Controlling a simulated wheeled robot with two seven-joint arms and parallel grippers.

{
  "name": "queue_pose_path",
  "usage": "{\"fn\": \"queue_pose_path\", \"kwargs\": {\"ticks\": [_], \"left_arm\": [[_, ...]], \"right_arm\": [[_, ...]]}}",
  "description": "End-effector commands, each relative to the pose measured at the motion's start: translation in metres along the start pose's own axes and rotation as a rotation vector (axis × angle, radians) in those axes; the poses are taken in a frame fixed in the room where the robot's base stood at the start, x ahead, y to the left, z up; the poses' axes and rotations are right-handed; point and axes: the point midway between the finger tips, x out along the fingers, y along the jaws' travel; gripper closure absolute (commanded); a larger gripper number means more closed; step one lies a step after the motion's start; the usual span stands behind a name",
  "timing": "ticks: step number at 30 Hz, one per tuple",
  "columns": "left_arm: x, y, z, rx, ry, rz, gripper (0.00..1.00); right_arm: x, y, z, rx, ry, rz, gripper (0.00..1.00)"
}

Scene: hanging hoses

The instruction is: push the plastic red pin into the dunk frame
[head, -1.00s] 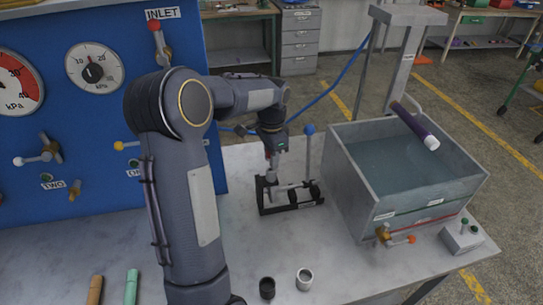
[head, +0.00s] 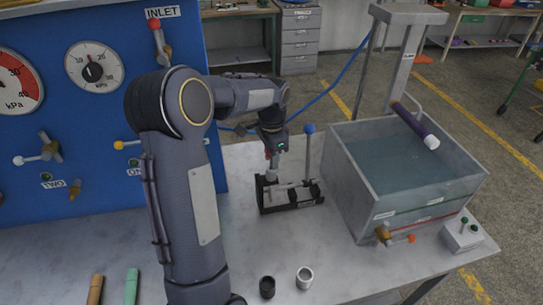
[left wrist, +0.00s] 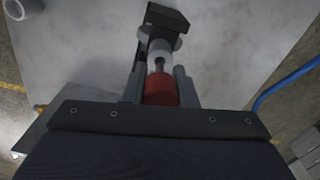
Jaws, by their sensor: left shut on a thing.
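My left gripper (head: 271,172) points down over the left end of a low black frame (head: 266,208) on the table. I cannot tell whether this is the dunk frame. In the left wrist view, the gripper (left wrist: 159,72) is shut on a red cylindrical piece (left wrist: 160,92), which looks like the red pin. A pale grey cylinder (left wrist: 160,47) lies just beyond the red piece, in line with it, and a black end block (left wrist: 163,18) beyond that. Contact between the pin and the frame is hidden. My right gripper is out of view.
A grey water tank (head: 358,190) with a purple cylinder (head: 412,122) across its rim stands to the right. A blue-knobbed lever (head: 308,130) rises behind the frame. Two small cups (head: 267,287) (head: 304,278) stand at the front. A blue gauge panel (head: 60,110) is left.

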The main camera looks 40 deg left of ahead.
Motion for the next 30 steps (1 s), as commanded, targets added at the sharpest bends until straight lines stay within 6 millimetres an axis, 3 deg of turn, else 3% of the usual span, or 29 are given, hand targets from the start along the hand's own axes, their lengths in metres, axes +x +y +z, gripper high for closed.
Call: {"fn": "queue_pose_path", "kwargs": {"ticks": [18,19,24,30], "left_arm": [[0.017,0.000,0.000,0.000,-0.001,0.000,1.00],[0.017,0.000,0.000,0.000,-0.001,0.000,0.73],[0.016,0.000,0.000,0.000,-0.001,0.000,0.51],[0.016,0.000,0.000,0.000,-0.001,0.000,0.49]], "right_arm": [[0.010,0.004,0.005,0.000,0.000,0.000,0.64],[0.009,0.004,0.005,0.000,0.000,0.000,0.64],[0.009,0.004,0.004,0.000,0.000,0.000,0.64],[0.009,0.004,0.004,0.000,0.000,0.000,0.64]]}}
